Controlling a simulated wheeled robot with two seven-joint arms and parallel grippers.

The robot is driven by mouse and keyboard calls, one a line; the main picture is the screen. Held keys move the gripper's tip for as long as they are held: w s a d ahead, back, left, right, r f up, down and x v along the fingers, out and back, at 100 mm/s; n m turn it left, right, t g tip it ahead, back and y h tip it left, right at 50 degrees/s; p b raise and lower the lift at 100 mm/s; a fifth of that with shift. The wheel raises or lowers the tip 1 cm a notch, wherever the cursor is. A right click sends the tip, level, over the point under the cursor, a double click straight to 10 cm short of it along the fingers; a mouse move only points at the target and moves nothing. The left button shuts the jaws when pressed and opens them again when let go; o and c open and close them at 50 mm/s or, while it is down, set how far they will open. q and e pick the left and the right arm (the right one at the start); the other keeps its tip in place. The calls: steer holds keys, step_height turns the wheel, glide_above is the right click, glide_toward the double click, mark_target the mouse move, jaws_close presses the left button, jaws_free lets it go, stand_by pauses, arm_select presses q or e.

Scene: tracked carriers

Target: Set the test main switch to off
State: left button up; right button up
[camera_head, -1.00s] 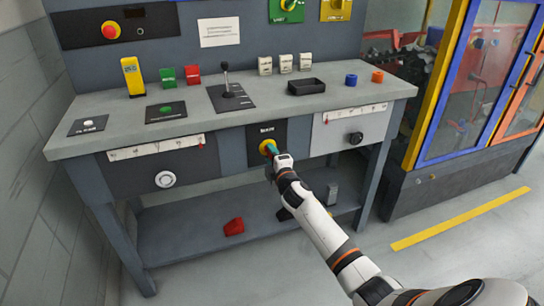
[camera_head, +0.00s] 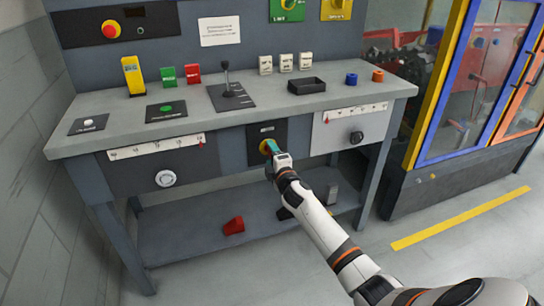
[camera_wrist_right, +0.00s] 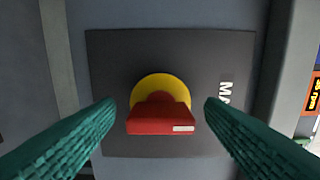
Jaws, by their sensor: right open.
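The main switch is a red handle (camera_wrist_right: 160,118) on a yellow round base (camera_wrist_right: 160,88), set on a dark plate (camera_wrist_right: 115,60) whose lettering begins "MA" and is partly hidden. In the head view the plate (camera_head: 281,131) is on the bench front between the two drawer-like panels, and the yellow base (camera_head: 264,146) shows beside my gripper. My right gripper (camera_wrist_right: 160,125) is open, with one teal finger on each side of the red handle and a gap on both sides. In the head view the right gripper (camera_head: 272,149) covers most of the switch. My left gripper is out of view.
The bench top (camera_head: 300,102) above carries a black lever (camera_head: 227,82), a dark tray (camera_head: 306,86) and several coloured blocks. Dials (camera_head: 165,179) sit on the front panels at both sides. A red piece (camera_head: 234,226) lies on the lower shelf. A caged machine stands at right.

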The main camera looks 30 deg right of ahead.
arm_select(q)
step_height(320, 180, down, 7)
steer(key=p, duration=0.2)
arm_select(e)
steer(key=v, duration=1.2)
